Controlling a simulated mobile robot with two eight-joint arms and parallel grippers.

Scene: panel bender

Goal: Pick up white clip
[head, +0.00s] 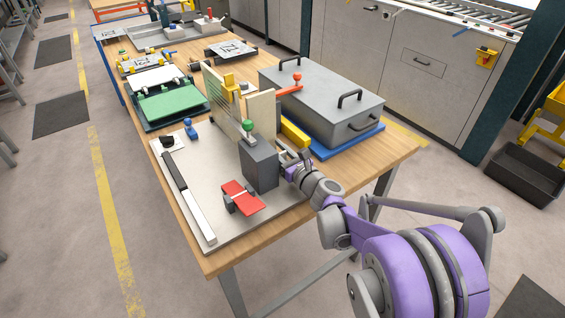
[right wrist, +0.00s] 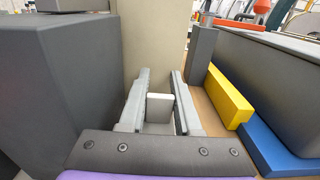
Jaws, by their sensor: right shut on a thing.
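The white clip (right wrist: 160,108) is a small pale block between the two grey fingers of my right gripper (right wrist: 159,102) in the right wrist view. The gripper is shut on it. In the head view my right gripper (head: 289,160) is low at the right side of the dark grey block (head: 260,167), near the table's front right. I cannot make out the clip there. A beige upright panel (right wrist: 152,45) stands just beyond the fingertips; I cannot tell whether the clip touches it. My left gripper is not in view.
The dark grey block stands close on the gripper's left. A yellow bar (right wrist: 225,95), a blue base (right wrist: 270,143) and a large grey lidded box (head: 322,100) are on its right. The wooden table's front right corner is clear.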

